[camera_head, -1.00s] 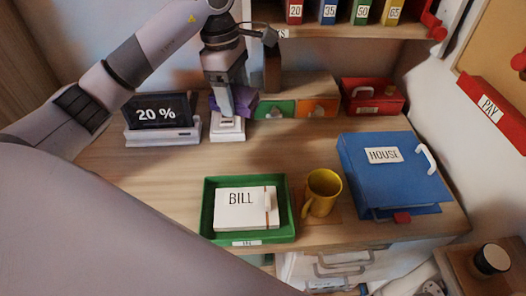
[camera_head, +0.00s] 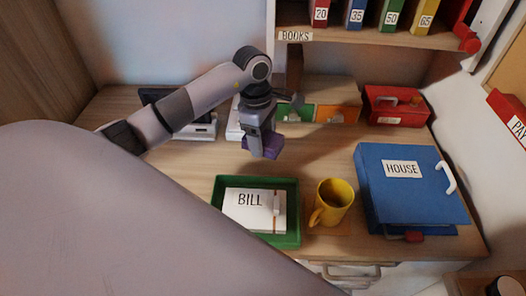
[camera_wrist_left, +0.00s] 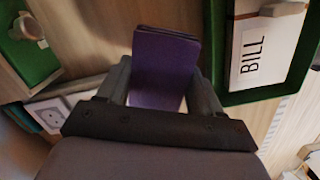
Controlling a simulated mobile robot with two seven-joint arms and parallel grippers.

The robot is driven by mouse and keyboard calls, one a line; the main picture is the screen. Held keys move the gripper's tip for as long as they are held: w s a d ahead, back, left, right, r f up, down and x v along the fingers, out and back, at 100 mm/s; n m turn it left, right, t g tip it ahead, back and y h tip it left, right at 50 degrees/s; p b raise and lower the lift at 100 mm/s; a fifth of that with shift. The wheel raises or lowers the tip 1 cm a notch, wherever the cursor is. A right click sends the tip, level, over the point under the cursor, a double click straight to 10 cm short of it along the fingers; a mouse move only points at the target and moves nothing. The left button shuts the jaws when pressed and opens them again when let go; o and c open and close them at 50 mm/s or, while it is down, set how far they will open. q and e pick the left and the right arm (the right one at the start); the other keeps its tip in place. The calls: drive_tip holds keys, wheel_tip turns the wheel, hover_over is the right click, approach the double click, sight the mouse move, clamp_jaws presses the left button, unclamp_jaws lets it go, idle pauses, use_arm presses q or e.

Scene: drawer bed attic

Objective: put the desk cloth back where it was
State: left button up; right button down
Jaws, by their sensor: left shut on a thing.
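The desk cloth is a folded purple cloth (camera_head: 271,146). My left gripper (camera_head: 263,142) is shut on it and holds it over the middle of the desk, behind the green tray. In the left wrist view the cloth (camera_wrist_left: 165,65) stands between the two fingers, with the green tray close beside it. A white block (camera_head: 234,118) stands behind the gripper, partly hidden by my arm. My right gripper is not in view.
A green tray (camera_head: 295,240) holds a BILL notebook (camera_head: 250,208). A yellow mug (camera_head: 333,201) and a blue HOUSE binder (camera_head: 400,200) stand to its right. A red box (camera_head: 396,106) is at the back right. Bare desk (camera_head: 320,150) lies around the cloth.

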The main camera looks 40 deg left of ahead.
sight(263, 162)
use_arm(q)
drive_tip(key=shift+f, duration=2.8)
drive_tip(key=shift+f, duration=0.15)
drive_tip(key=o, duration=1)
drive_tip(key=shift+r, duration=0.2)
drive_tip(key=r, duration=0.4)
drive_tip(key=a+r, duration=0.1)
drive_tip(key=r, duration=0.7)
drive_tip(key=shift+s+a, duration=0.1)
drive_tip(key=shift+a, duration=0.15)
drive_tip(key=shift+f, duration=0.1)
